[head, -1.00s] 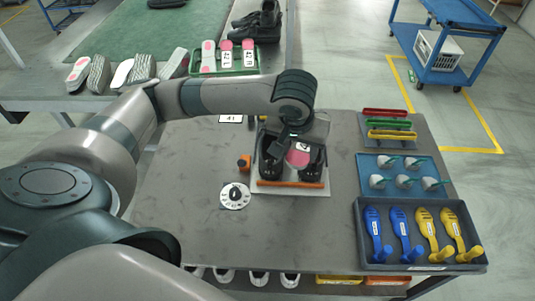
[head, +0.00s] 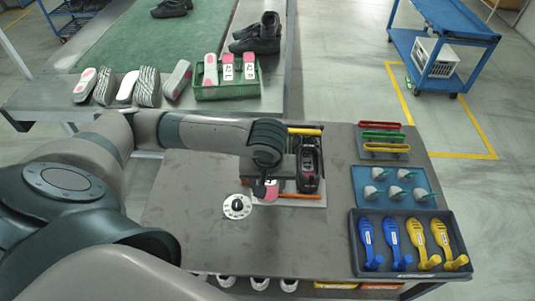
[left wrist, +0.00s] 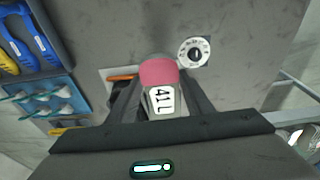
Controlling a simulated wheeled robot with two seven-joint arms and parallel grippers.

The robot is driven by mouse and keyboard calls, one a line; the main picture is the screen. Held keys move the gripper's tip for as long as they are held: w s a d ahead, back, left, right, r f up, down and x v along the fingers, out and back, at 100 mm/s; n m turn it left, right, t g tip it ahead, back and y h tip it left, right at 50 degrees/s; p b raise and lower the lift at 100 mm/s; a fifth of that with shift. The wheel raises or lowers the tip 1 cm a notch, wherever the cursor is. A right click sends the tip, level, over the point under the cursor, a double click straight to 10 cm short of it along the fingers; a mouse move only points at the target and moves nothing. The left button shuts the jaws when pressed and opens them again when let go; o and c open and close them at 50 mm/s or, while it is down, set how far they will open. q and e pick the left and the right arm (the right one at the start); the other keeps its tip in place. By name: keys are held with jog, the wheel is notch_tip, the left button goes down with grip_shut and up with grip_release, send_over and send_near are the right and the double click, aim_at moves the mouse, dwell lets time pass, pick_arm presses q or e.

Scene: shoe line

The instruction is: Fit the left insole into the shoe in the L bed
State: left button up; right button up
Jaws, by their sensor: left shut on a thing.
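My left gripper (head: 268,178) is shut on an insole with a pink heel (head: 271,190). In the left wrist view the insole (left wrist: 159,74) lies between the fingers (left wrist: 162,95), its white label reading 41L. The gripper is over the left side of the shoe fixture (head: 313,201), near its front edge. One black shoe (head: 308,170) stands in the fixture's right bed. The left bed and any shoe in it are hidden under my gripper and forearm. I cannot tell whether the insole touches a shoe. My right gripper is not in view.
A white dial (head: 237,207) sits just left of the fixture. An orange bar (head: 300,195) crosses the fixture's front and a yellow bar (head: 304,130) its back. A blue tray (head: 398,182) and a dark tool tray (head: 357,250) lie at right. The front tabletop is clear.

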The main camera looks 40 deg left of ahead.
pick_arm(q)
jog(key=shift+w, duration=0.1)
